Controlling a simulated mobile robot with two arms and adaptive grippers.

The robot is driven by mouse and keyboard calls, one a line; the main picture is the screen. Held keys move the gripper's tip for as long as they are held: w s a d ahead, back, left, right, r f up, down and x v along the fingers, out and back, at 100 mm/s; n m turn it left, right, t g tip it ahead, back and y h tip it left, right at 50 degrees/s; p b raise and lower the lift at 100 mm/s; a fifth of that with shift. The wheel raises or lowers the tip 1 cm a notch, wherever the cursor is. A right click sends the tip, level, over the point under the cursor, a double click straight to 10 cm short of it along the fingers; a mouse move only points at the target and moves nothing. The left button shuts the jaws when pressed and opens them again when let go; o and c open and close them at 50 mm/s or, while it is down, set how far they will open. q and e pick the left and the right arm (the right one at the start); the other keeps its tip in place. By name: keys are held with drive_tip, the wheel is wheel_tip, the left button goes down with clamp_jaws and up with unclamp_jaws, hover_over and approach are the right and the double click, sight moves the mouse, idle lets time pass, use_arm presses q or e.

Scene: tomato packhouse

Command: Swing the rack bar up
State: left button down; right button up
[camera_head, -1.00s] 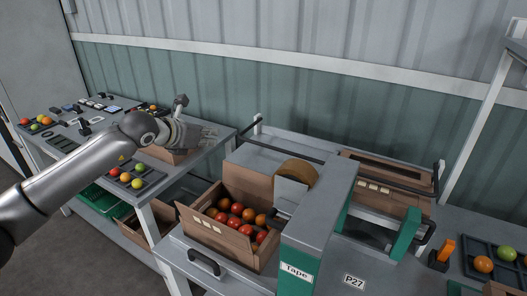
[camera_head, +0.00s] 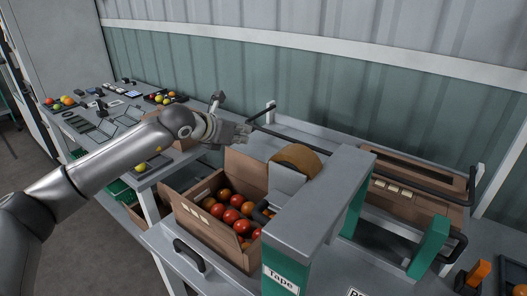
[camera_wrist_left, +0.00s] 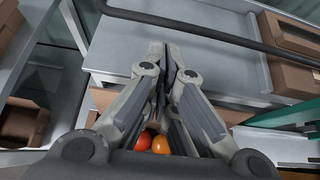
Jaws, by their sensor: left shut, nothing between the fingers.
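The rack bar (camera_head: 318,150) is a long dark bar running behind the tape machine, from a light post at its left end toward the right. It also crosses the top of the left wrist view (camera_wrist_left: 210,38). My left gripper (camera_head: 248,130) is close to the bar's left part in the head view. In the left wrist view its closed fingers (camera_wrist_left: 168,55) point toward the bar, with the tips just short of it in the picture; I cannot tell whether they touch. Nothing is between the fingers. My right gripper is not in view.
The grey and green tape machine (camera_head: 318,205) stands right of the gripper. An open carton (camera_head: 207,232) of tomatoes is below, and another carton (camera_head: 400,200) lies under the bar at right. A side table (camera_head: 150,180) with trays is at left.

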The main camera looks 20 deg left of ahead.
use_arm(q)
drive_tip(key=shift+w+d+f+b, duration=0.1)
drive_tip(key=shift+w+f+b, duration=0.1)
drive_tip(key=shift+f, duration=0.4)
drive_tip(key=shift+w+d+f+b, duration=0.1)
drive_tip(key=shift+w+f+b, duration=0.1)
drive_tip(key=shift+f, duration=0.35)
drive_tip(key=p+x, duration=0.1)
drive_tip(key=x, duration=0.6)
drive_tip(key=shift+w+d+p, duration=0.1)
drive_tip(key=shift+w+p, duration=0.1)
drive_tip(key=shift+p, duration=0.2)
drive_tip(key=shift+x, duration=0.9)
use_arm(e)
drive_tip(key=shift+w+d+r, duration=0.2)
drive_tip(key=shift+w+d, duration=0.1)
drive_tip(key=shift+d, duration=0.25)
